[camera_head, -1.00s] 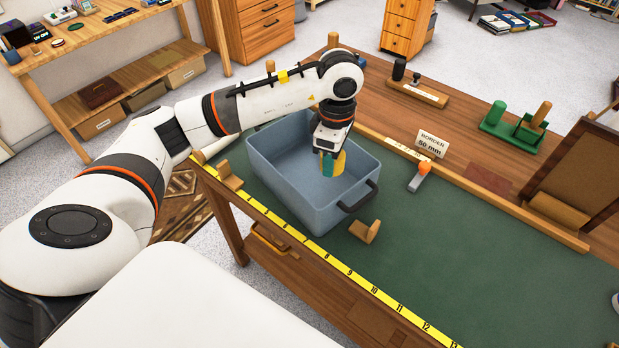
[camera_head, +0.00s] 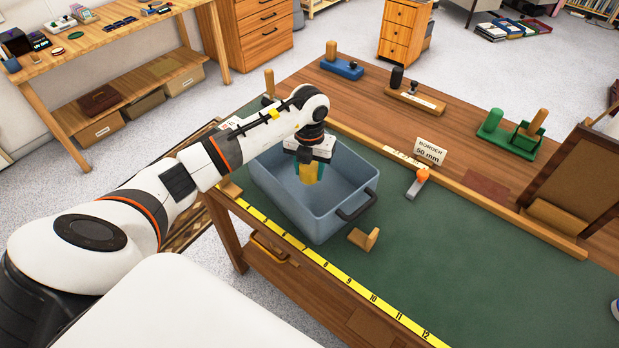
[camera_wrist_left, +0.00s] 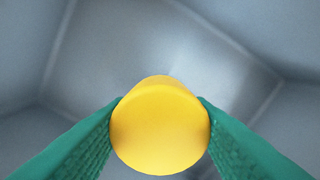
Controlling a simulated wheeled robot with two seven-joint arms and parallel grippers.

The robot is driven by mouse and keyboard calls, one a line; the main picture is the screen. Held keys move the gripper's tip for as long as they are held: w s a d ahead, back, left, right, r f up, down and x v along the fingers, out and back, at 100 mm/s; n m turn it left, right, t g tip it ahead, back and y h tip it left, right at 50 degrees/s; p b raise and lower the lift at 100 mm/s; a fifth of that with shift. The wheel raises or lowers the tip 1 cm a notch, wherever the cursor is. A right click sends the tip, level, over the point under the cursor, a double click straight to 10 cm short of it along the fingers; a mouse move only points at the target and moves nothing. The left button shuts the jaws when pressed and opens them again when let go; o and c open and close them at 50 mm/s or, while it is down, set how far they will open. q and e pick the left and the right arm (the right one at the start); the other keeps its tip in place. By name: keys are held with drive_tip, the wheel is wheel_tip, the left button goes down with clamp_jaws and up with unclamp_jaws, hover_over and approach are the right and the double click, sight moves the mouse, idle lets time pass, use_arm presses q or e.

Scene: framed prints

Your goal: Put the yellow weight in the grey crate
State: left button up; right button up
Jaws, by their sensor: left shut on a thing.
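The grey crate (camera_head: 322,222) stands on the green mat at the left part of the bench, open at the top, with a dark handle on its right end. My left gripper (camera_head: 308,178) points down inside the crate's outline. It is shut on the yellow weight (camera_head: 309,173). In the left wrist view the yellow weight (camera_wrist_left: 160,130) sits between the two green fingertips, with the crate's grey floor and walls (camera_wrist_left: 150,45) behind it. I cannot tell whether the weight touches the crate floor. My right gripper is not in view.
Wooden blocks stand beside the crate, one (camera_head: 364,239) at its near right. A yellow ruler (camera_head: 345,283) runs along the bench's front edge. The green mat (camera_head: 470,260) is clear at right.

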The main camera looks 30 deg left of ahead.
sight(310, 178)
use_arm(q)
drive_tip(key=shift+f+p, duration=0.45)
drive_tip(key=shift+f, duration=1.7)
drive_tip(key=shift+f, duration=0.1)
drive_tip(key=o, duration=1.4)
drive_tip(key=shift+f, duration=0.1)
drive_tip(key=shift+o, duration=0.2)
drive_tip(key=shift+r, duration=0.35)
wheel_tip(310, 178, up, 12)
drive_tip(key=shift+f+b, duration=0.15)
drive_tip(key=shift+b, duration=0.95)
